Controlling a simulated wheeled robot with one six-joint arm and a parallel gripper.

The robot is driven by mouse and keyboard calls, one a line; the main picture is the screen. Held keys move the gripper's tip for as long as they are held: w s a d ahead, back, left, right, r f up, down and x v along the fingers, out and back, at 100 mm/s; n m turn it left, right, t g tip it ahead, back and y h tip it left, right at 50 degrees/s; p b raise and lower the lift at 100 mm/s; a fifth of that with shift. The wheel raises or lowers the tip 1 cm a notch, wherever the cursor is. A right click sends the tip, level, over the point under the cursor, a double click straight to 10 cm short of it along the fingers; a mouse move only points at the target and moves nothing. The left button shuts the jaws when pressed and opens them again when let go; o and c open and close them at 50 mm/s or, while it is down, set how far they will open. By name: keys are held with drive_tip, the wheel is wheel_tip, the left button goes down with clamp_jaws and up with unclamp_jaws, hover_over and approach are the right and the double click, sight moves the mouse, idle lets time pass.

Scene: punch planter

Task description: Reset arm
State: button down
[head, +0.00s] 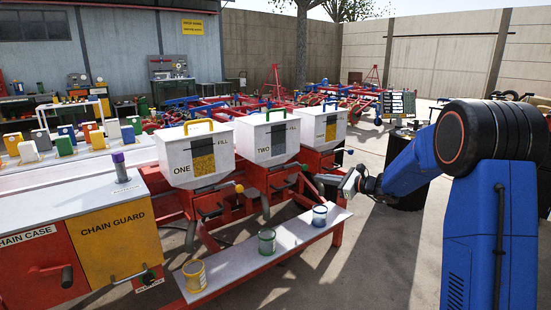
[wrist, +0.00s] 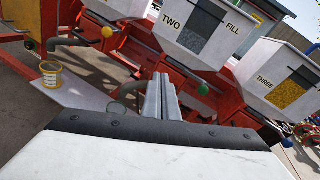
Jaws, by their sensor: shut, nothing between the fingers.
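My gripper (head: 347,184) is held out in front of the planter, right of the white shelf and near the third hopper. In the wrist view its two grey fingers (wrist: 161,82) are pressed together with nothing between them. White hoppers marked ONE (head: 190,158), TWO (head: 264,138) and a third one (head: 320,128) stand in a row, the third reading THREE in the wrist view (wrist: 283,82). A yellow can (head: 194,276), a green can (head: 267,242) and a blue can (head: 319,216) stand upright on the white shelf (head: 292,242), apart from my gripper.
A red and yellow chain guard cabinet (head: 120,240) stands at the left with a purple-topped grey cylinder (head: 119,167) on it. Several coloured containers sit on the bench behind. Handles with coloured knobs stick out below the hoppers. Open concrete floor (head: 375,260) lies right of the shelf.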

drive_tip(key=s+a+r+n+g+h, duration=0.25)
drive_tip(key=s+n, duration=0.35)
drive_tip(key=s, duration=1)
drive_tip(key=s+a+r+n+g+h, duration=0.1)
drive_tip(key=s+a+n+g, duration=0.4)
drive_tip(key=s, duration=1)
drive_tip(key=s+d+f+n+h, duration=0.2)
drive_tip(key=s+d, duration=0.3)
drive_tip(key=s, duration=0.3)
drive_tip(key=s+d+f+n+t+h, duration=0.1)
drive_tip(key=s+d+n+h, duration=0.3)
drive_tip(key=s, duration=0.5)
drive_tip(key=s+d+f+n+t+h, duration=0.1)
drive_tip(key=s+d+f+n+h, duration=0.2)
drive_tip(key=s+d+n, duration=0.2)
drive_tip(key=s+d, duration=0.2)
drive_tip(key=s, duration=0.2)
drive_tip(key=shift+s+f, duration=0.15)
drive_tip(key=shift+f, duration=0.05)
